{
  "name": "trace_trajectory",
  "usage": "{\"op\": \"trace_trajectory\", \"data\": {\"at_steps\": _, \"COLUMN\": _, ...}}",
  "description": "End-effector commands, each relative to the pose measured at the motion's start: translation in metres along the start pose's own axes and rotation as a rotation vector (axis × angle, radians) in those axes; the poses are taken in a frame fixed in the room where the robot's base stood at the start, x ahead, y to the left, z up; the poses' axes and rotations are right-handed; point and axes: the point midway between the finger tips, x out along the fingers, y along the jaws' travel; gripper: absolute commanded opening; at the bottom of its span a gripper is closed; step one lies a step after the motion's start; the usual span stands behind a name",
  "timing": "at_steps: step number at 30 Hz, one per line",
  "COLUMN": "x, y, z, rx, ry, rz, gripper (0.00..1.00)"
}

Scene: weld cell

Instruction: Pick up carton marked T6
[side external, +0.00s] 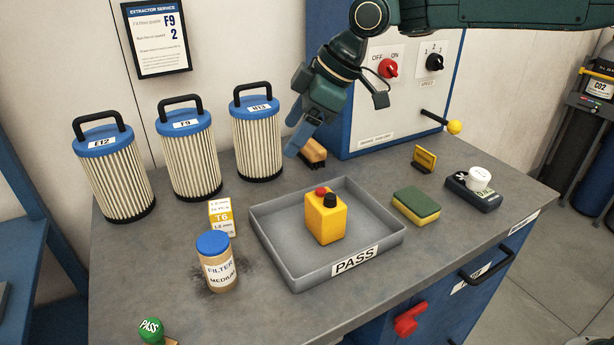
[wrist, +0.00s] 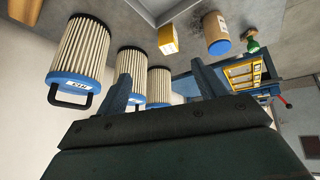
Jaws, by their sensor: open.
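The carton marked T6 (side external: 221,218), a small white and yellow box, stands upright on the grey bench between the filters and the jar. In the wrist view it is the yellow and white box (wrist: 168,39) near the top, its marking not readable there.
A jar with a blue lid (side external: 217,262) stands close in front of the carton. Three pleated filters (side external: 187,160) line the back. A brush (side external: 313,152) lies near my gripper.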

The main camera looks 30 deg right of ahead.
Motion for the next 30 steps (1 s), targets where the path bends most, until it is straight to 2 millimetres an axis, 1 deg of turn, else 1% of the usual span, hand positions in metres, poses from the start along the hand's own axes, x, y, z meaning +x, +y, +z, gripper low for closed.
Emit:
{"op": "trace_trajectory", "data": {"at_steps": 1, "x": 0.016, "y": 0.001, "z": -0.007, "rx": -0.032, "ry": 0.004, "rz": -0.017, "gripper": 0.70}}
{"op": "trace_trajectory", "data": {"at_steps": 3, "x": 0.033, "y": 0.000, "z": -0.016, "rx": -0.072, "ry": 0.013, "rz": -0.036, "gripper": 0.70}}
{"op": "trace_trajectory", "data": {"at_steps": 6, "x": 0.053, "y": -0.001, "z": -0.026, "rx": -0.121, "ry": 0.025, "rz": -0.056, "gripper": 0.70}}
{"op": "trace_trajectory", "data": {"at_steps": 9, "x": 0.068, "y": -0.003, "z": -0.033, "rx": -0.157, "ry": 0.034, "rz": -0.071, "gripper": 0.70}}
{"op": "trace_trajectory", "data": {"at_steps": 12, "x": 0.076, "y": -0.004, "z": -0.037, "rx": -0.177, "ry": 0.039, "rz": -0.079, "gripper": 0.70}}
{"op": "trace_trajectory", "data": {"at_steps": 20, "x": 0.079, "y": -0.004, "z": -0.038, "rx": -0.184, "ry": 0.042, "rz": -0.082, "gripper": 0.70}}
{"op": "trace_trajectory", "data": {"at_steps": 23, "x": 0.084, "y": -0.005, "z": -0.038, "rx": -0.184, "ry": 0.041, "rz": -0.083, "gripper": 0.70}}
{"op": "trace_trajectory", "data": {"at_steps": 26, "x": 0.093, "y": -0.006, "z": -0.038, "rx": -0.183, "ry": 0.039, "rz": -0.084, "gripper": 0.70}}
{"op": "trace_trajectory", "data": {"at_steps": 30, "x": 0.112, "y": -0.007, "z": -0.038, "rx": -0.183, "ry": 0.039, "rz": -0.084, "gripper": 0.70}}
